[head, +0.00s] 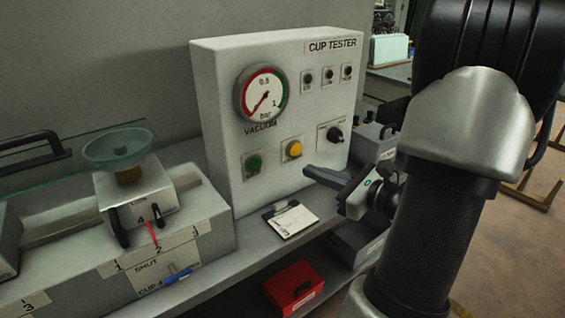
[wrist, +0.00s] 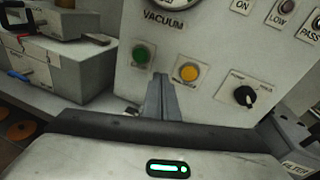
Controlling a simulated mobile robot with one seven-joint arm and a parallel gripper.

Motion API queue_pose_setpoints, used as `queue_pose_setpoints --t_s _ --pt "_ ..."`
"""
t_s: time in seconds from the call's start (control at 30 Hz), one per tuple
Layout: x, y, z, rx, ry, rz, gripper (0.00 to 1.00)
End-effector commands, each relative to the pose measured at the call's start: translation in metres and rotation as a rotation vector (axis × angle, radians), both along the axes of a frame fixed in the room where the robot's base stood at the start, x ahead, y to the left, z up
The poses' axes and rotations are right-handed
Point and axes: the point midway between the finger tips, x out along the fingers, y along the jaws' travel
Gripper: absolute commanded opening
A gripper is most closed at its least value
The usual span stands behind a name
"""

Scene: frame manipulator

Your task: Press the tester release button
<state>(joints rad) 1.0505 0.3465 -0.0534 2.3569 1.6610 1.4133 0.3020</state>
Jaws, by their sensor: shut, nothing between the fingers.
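The cup tester (head: 222,130) is a white box with a vacuum gauge (head: 263,93), whose needle points to the lower left. A green button (head: 254,164) and a yellow button (head: 293,149) sit low on its front. In the wrist view the green button (wrist: 144,56) is left of the yellow button (wrist: 188,72). The small labels by the buttons are too blurred to read. My gripper (head: 308,173) is shut and empty in front of the panel, below the yellow button. In the wrist view its fingertips (wrist: 160,78) show between the two buttons, nearer the camera; contact does not show.
A black knob (head: 334,135) is right of the yellow button. A clipboard (head: 291,220) lies at the tester's foot, and a red box (head: 294,288) stands lower. At left, a fixture holds a glass cup (head: 117,148). Grey boxes stand right of the tester.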

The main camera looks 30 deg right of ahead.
Motion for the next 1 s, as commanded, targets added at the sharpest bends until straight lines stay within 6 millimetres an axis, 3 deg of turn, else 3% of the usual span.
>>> queue_pose_setpoints --t_s 0.03,0.1,0.27,0.67,0.87,1.0 --pt "-0.006 -0.018 -0.015 0.054 -0.022 -0.061 0.0" --pt "-0.012 -0.035 -0.02 0.106 -0.05 -0.119 0.0" --pt "-0.019 -0.055 -0.023 0.162 -0.085 -0.186 0.0" --pt "-0.018 -0.056 -0.022 0.165 -0.088 -0.19 0.0" --pt "0.006 -0.051 -0.023 0.165 -0.088 -0.187 0.0" --pt "0.036 -0.047 -0.024 0.164 -0.087 -0.186 0.0"
